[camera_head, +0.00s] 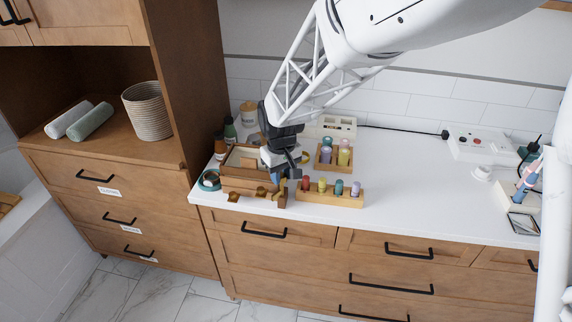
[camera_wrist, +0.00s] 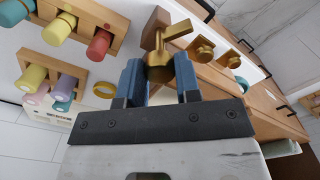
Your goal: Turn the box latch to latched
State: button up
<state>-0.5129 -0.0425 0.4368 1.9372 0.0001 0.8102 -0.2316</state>
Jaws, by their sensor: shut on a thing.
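The wooden box (camera_head: 243,184) sits on the white counter near its left end, with brass fittings along its front. In the wrist view the brass box latch (camera_wrist: 160,66) has a round hub and a lever (camera_wrist: 179,31) reaching up and right, beside a brown wooden piece (camera_wrist: 155,27). My gripper (camera_wrist: 160,78) has its two blue fingers on either side of the latch hub, shut on it. In the head view my gripper (camera_head: 284,178) is at the right end of the box front. It hides part of the box, and the latch is hard to make out there.
A wooden rack of coloured pegs (camera_head: 330,194) stands close to the right of my gripper, with another peg holder (camera_head: 334,157) behind. A teal tape roll (camera_head: 209,180) lies left of the box. Bottles stand behind it. The counter further right (camera_head: 420,200) is clear.

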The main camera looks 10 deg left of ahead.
jog(key=shift+m, duration=2.8)
jog(key=o, duration=0.9)
jog(key=shift+r, duration=3.95)
